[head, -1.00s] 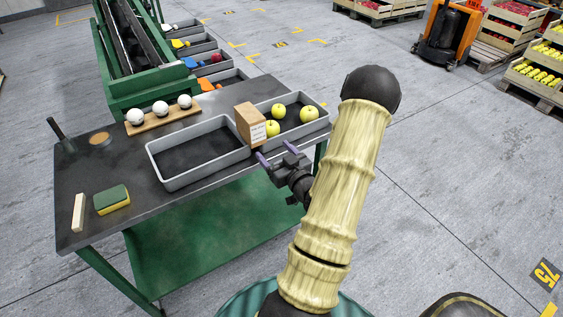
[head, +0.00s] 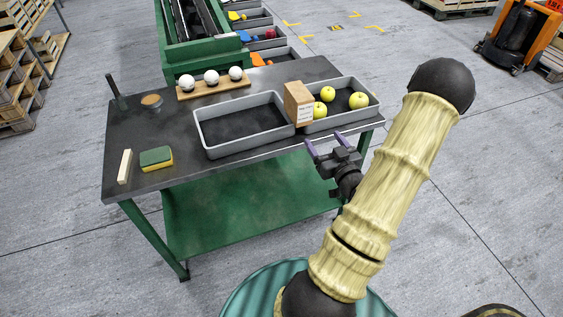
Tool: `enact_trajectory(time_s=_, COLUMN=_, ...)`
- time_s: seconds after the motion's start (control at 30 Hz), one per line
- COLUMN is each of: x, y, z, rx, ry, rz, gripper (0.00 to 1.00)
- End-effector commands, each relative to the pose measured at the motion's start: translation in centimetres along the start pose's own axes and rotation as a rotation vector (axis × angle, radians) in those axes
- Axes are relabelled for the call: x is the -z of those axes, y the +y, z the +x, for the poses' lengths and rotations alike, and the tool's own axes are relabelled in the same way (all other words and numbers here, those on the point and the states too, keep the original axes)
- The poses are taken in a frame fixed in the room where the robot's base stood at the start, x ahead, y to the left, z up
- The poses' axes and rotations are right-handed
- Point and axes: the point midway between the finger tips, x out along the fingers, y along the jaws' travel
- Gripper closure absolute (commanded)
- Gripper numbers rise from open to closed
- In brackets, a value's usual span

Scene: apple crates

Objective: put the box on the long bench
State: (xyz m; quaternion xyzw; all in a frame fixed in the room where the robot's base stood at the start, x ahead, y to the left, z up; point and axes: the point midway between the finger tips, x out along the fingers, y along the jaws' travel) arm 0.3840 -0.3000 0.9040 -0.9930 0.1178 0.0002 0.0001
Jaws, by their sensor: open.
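The box (head: 299,104) is a small brown carton with a white label on its front. It stands upright where the two grey trays meet, at the left end of the apple tray; I cannot tell whether it rests inside that tray or on the rims. A dark-topped bench with green legs (head: 190,172) carries the trays; I cannot tell whether it is the long bench. My gripper (head: 326,142) is open and empty, with purple fingers. In the picture it is just below and right of the box, apart from it, near the bench's front edge.
The left tray (head: 207,142) is empty. The right tray (head: 378,107) holds yellow-green apples. A sponge (head: 156,159), a pale stick (head: 125,166) and a wooden holder with white balls (head: 196,94) are on the bench. A green conveyor (head: 204,55) stands behind.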

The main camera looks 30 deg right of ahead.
Motion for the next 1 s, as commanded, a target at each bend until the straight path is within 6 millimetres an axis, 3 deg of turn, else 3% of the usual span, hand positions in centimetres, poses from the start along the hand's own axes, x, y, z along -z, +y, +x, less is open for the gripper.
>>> enact_trajectory(time_s=0.17, x=-0.3, y=-1.3, z=1.0, rx=0.033, ry=-0.061, rz=-0.023, gripper=0.26)
enact_trajectory(time_s=0.4, x=-2.0, y=-7.0, z=4.0, rx=0.135, ry=-0.365, rz=-0.126, gripper=0.26)
enact_trajectory(time_s=0.57, x=-2.3, y=-10.9, z=4.3, rx=0.163, ry=-0.579, rz=-0.189, gripper=0.26)
enact_trajectory(time_s=0.77, x=-1.6, y=-15.8, z=2.7, rx=0.165, ry=-0.814, rz=-0.231, gripper=0.26)
enact_trajectory(time_s=1.0, x=0.6, y=-22.2, z=-2.3, rx=0.163, ry=-1.064, rz=-0.221, gripper=0.26)
